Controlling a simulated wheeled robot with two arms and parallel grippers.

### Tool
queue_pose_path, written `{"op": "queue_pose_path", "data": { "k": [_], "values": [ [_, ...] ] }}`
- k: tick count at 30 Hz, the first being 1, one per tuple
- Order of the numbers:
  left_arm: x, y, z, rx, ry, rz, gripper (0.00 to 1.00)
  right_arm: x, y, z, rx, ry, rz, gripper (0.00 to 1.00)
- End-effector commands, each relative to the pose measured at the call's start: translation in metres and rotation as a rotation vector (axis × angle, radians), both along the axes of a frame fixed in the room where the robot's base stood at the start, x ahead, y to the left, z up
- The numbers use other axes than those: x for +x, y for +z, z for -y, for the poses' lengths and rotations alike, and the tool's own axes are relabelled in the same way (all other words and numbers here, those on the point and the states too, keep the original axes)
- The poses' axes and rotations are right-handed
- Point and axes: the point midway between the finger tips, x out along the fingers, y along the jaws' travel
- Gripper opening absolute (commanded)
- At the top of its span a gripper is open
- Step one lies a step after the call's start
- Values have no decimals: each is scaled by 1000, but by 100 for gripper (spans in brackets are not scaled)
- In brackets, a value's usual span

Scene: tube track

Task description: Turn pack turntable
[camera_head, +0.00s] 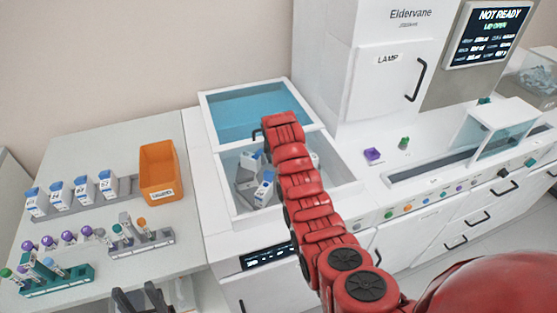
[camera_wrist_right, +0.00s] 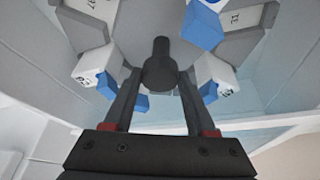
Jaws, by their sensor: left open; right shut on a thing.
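The pack turntable is a grey carousel (camera_head: 245,187) in the front compartment of the white chest, partly hidden by my red right arm. It carries blue-and-white packs (camera_head: 264,190); several show around it in the right wrist view (camera_wrist_right: 97,70). A dark central knob (camera_wrist_right: 160,68) stands up from the turntable. My right gripper (camera_wrist_right: 160,82) has its two fingers on either side of this knob, shut on it. In the head view the right gripper is hidden behind its arm. My left gripper (camera_head: 143,299) is open and empty at the bottom edge, in front of the left table.
The left table holds a rack of white packs (camera_head: 82,195), an orange bin (camera_head: 161,172) and tube racks (camera_head: 142,243). A blue-lined compartment (camera_head: 243,112) lies behind the turntable. The white machine (camera_head: 365,60) stands to the right; its screen (camera_head: 487,33) reads NOT READY.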

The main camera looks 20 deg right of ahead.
Motion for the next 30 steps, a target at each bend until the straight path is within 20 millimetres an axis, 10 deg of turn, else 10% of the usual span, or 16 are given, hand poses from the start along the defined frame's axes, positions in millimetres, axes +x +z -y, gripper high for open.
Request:
{"op": "queue_pose_path", "data": {
  "k": [10,11,15,30],
  "values": [
    [0,0,0,0,0,0,50,0,-1,0,0,-1,-1,0],
    [0,0,0,0,0,0,50,0,-1,0,0,-1,-1,62],
    [0,0,0,0,0,0,50,0,-1,0,-1,0,-1,87],
    [0,-7,0,0,0,0,50,-3,13,-2,0,0,6,87]
  ]
}}
